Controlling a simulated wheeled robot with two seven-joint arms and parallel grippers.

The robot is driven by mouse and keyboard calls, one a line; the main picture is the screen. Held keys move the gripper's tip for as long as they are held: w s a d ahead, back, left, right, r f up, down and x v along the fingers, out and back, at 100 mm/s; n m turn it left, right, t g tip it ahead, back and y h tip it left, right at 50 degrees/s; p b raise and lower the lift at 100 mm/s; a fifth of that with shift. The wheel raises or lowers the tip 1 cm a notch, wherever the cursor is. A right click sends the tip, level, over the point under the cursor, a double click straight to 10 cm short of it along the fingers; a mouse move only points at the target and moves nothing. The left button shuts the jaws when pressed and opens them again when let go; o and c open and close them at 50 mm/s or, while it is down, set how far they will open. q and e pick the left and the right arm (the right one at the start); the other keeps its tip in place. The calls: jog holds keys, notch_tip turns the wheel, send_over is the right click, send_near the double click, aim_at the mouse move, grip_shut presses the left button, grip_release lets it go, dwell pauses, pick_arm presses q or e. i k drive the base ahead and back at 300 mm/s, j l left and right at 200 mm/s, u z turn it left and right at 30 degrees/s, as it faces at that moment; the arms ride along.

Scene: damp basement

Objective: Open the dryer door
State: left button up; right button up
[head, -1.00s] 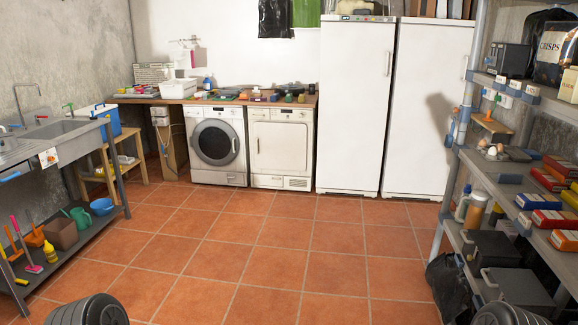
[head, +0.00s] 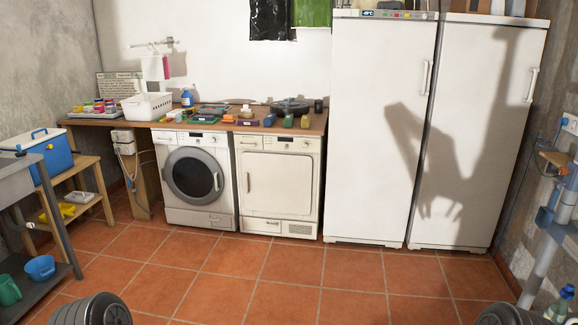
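The dryer (head: 279,185) is the white machine under the wooden counter, to the right of the washing machine (head: 195,180) with the round dark door. Its square white door (head: 277,184) looks shut, with a small handle mark near its left edge. Both machines stand some way ahead across the tiled floor. Neither of my grippers shows in the head view; only dark rounded parts, which look like mine, show at the bottom left and bottom right corners.
Two tall white fridges (head: 383,130) stand right of the dryer. The counter (head: 318,122) above holds several small items and a white basket (head: 147,106). A sink bench (head: 62,215) is at left, a shelf post (head: 535,255) at right. The tiled floor (head: 235,280) between is clear.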

aim_at(277, 183)
jog(key=i, duration=4.5)
jog(key=z, duration=0.3)
